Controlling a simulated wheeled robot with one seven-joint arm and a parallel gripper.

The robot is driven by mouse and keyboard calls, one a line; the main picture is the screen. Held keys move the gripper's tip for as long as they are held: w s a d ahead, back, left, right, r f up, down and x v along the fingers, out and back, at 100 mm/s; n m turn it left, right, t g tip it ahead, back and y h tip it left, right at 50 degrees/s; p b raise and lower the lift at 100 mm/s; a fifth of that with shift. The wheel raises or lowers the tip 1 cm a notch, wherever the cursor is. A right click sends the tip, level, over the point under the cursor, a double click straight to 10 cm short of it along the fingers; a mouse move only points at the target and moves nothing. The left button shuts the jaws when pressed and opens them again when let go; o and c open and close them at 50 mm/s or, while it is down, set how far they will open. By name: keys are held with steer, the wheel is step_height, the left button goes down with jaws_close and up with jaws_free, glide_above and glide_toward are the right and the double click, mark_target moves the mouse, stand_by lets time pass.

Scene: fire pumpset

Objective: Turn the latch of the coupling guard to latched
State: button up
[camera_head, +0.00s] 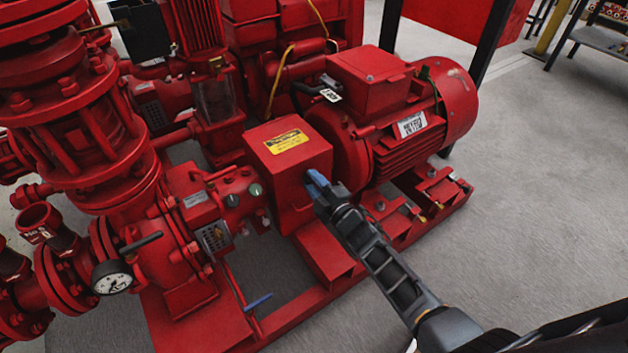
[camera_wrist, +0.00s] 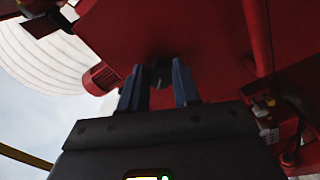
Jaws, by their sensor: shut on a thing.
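The coupling guard (camera_head: 280,165) is a red box with a yellow label on top, between the pump and the motor in the head view. My gripper (camera_head: 318,186), with blue fingers, reaches its front right side from the lower right. In the wrist view my gripper (camera_wrist: 158,84) has a finger on each side of a small dark part, which looks like the latch (camera_wrist: 160,76), against the red guard face. The fingers are shut on it. In the head view the latch is hidden behind the fingers, and its turn angle cannot be told.
The red motor (camera_head: 405,125) stands right of the guard, and the pump casing (camera_head: 165,255) with a gauge (camera_head: 112,278) stands left. A blue-handled lever (camera_head: 258,302) sits low by the red base frame. The grey floor (camera_head: 540,190) at the right is clear.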

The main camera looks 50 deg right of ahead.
steer(key=m+p, duration=0.1)
steer(key=m, duration=0.3)
steer(key=shift+m, duration=0.3)
steer(key=m+p, duration=0.1)
steer(key=m, duration=0.3)
steer(key=shift+f, duration=0.15)
steer(key=shift+m, duration=0.3)
steer(key=o, duration=1.1)
steer(key=shift+c, duration=0.2)
steer(key=p+v, duration=0.1)
steer(key=v, duration=0.6)
steer(key=shift+s+a, duration=0.2)
steer(key=shift+s, duration=0.2)
